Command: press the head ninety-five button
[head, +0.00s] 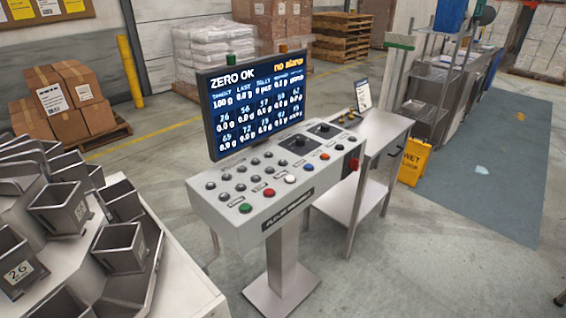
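A grey control console (228,205) stands on a pedestal in the middle of the head view. Its sloped top carries rows of small black buttons (254,162). Their labels are too small to read, so I cannot tell which is the head ninety-five button. A front row has a green button (245,208), a red button (269,192), a white button (290,180), a blue button (310,168) and an orange button (325,156). The screen (255,98) behind them reads "ZERO OK" and "no alarm" above head numbers and weights. Neither of my grippers is in view.
Weigher buckets (60,208) stand close at the left. A steel side table (385,130) stands right of the console, with a yellow wet-floor sign (413,162) beyond it. Boxes on a pallet (72,100) stand at the back left. Floor in front right is clear.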

